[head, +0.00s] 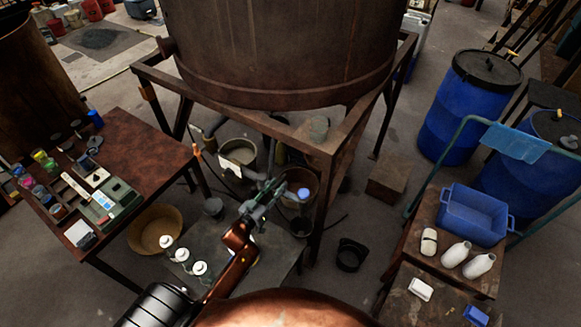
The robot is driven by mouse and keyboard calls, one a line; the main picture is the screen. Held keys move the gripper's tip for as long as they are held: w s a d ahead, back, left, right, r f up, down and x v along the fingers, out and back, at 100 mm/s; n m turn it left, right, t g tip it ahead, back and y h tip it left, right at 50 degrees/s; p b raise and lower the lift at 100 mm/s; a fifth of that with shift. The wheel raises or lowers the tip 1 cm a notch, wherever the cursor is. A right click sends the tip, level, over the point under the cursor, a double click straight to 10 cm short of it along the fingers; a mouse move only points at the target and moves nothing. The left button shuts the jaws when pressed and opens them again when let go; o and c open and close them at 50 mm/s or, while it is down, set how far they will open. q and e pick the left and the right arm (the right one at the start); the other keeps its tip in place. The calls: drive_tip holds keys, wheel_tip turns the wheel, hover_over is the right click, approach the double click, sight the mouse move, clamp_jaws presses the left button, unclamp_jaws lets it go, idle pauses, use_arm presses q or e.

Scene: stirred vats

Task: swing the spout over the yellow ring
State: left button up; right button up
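A large rusty vat (280,50) stands on a steel frame at the top middle. Below it, a short grey pipe (256,177) that may be the spout shows just beyond my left gripper. My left gripper (270,194) reaches up from the bottom, beside or over this pipe; I cannot tell whether they touch. Its fingers are small and dark, so I cannot tell if they are open or shut. I cannot clearly make out a yellow ring; a small yellowish patch shows beside my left forearm, partly hidden by it. My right gripper is not in view.
The frame's legs and front beam (335,140) stand close around my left gripper. A cluttered brown table (150,145) is at left, with a tan basket (155,228) beside it. Blue drums (455,115) and a blue bin (473,215) are at right. A black pot (351,255) stands on the floor.

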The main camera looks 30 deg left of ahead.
sight(285, 174)
use_arm(q)
drive_tip(key=shift+w, duration=0.8)
drive_tip(key=w, duration=0.4)
drive_tip(key=shift+w, duration=0.4)
drive_tip(key=shift+w+d, duration=0.15)
drive_tip(key=shift+w, duration=0.6)
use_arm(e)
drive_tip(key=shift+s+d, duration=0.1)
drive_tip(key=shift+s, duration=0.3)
use_arm(q)
clamp_jaws()
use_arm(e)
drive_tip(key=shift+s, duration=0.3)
